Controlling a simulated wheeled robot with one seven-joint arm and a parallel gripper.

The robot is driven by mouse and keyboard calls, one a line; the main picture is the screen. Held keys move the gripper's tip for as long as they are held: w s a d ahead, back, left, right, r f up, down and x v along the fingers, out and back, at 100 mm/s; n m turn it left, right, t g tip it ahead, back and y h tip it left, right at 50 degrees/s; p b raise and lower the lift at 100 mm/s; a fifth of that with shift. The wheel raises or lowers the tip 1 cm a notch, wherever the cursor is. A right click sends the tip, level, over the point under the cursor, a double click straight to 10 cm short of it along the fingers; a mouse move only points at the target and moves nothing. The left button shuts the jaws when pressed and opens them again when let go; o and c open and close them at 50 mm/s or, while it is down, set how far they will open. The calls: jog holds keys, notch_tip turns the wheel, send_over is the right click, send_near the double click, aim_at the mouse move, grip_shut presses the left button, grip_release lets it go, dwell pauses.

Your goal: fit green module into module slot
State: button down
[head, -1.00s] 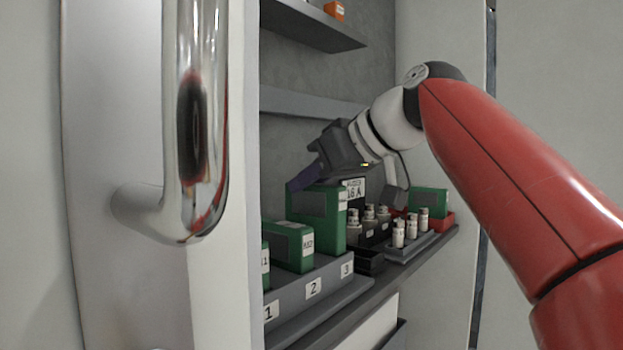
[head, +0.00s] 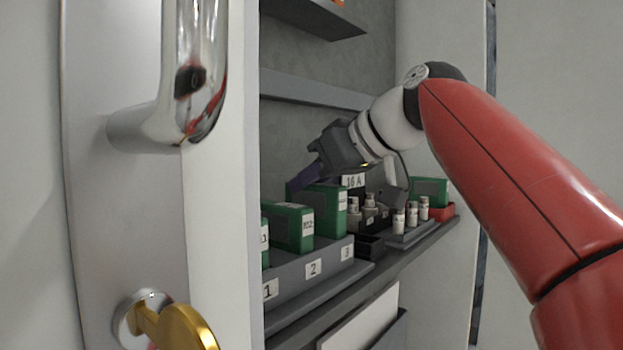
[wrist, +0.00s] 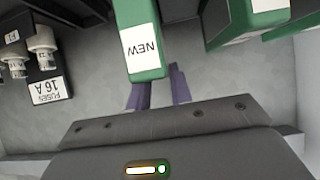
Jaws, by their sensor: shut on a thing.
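The green module (wrist: 140,45), labelled NEW, is held in my gripper (wrist: 158,88), whose purple fingers reach its end in the wrist view. In the head view my gripper (head: 303,180) is above this module (head: 330,208), which stands upright at position 3 of the grey rack (head: 325,268). Its lower end meets the rack's top edge in the picture; I cannot tell whether it is fully seated. The slot opening is hidden behind the rack front. Another green module (head: 290,228) stands at position 2, and part of one (head: 264,242) shows at position 1.
A cabinet door with a chrome handle (head: 205,70) fills the left. A shelf (head: 315,18) hangs above.

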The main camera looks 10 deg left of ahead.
jog(key=shift+f+b, duration=0.8)
jog(key=shift+f, duration=0.1)
jog(key=c, duration=1.2)
grip_release()
jog(key=shift+o, duration=0.2)
jog(key=v, duration=0.7)
jog(key=shift+p, duration=0.35)
jog(key=shift+s+d+r, duration=0.2)
jog(key=shift+s+d, duration=0.05)
jog(key=shift+d, duration=0.05)
